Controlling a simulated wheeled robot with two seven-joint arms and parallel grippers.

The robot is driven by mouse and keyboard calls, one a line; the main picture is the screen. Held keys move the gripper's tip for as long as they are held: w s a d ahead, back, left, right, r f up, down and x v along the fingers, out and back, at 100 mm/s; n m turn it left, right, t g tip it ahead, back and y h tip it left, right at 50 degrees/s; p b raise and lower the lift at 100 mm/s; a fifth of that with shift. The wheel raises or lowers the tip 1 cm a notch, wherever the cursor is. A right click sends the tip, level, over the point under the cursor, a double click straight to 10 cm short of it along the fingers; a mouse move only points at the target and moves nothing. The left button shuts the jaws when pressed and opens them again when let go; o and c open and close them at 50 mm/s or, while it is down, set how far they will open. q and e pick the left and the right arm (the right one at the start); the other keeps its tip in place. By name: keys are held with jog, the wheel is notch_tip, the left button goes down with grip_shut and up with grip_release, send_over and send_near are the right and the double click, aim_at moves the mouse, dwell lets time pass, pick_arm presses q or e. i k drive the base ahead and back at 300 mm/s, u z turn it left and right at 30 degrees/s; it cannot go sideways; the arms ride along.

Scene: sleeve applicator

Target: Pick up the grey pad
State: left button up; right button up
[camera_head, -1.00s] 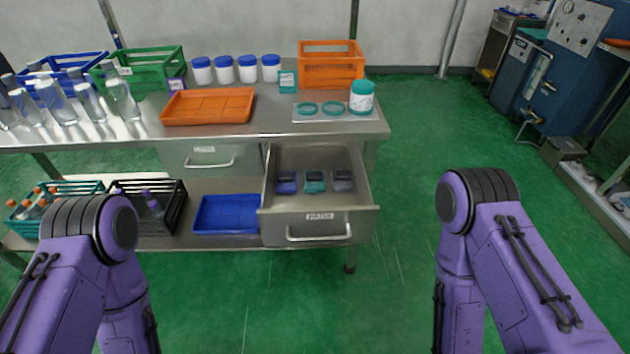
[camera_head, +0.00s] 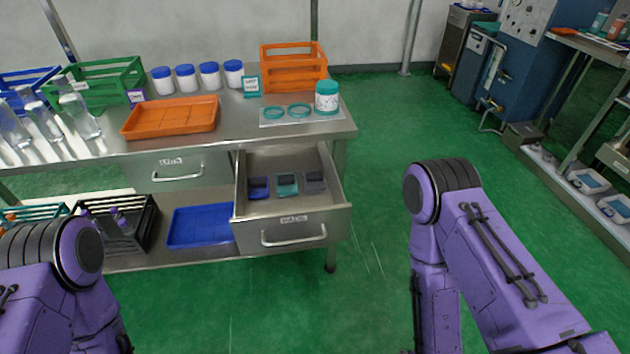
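The grey pad (camera_head: 314,181) lies in the open drawer (camera_head: 292,204) under the table, at the right end of a row of three pads. A teal pad (camera_head: 287,184) lies in the middle of the row and a blue pad (camera_head: 259,188) at its left. Both my purple arms show in the lower corners, well apart from the drawer. Neither gripper is in view, so I cannot see their state.
The metal table (camera_head: 240,124) bears an orange tray (camera_head: 172,116), an orange crate (camera_head: 293,68) and a white jar with a teal lid (camera_head: 327,97). A blue tray (camera_head: 200,227) lies on the lower shelf. Green floor is clear in front and to the right.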

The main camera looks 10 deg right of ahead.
aim_at(314, 181)
jog(key=z, duration=1.5)
jog(key=i, duration=0.55)
jog(key=u, duration=2.6)
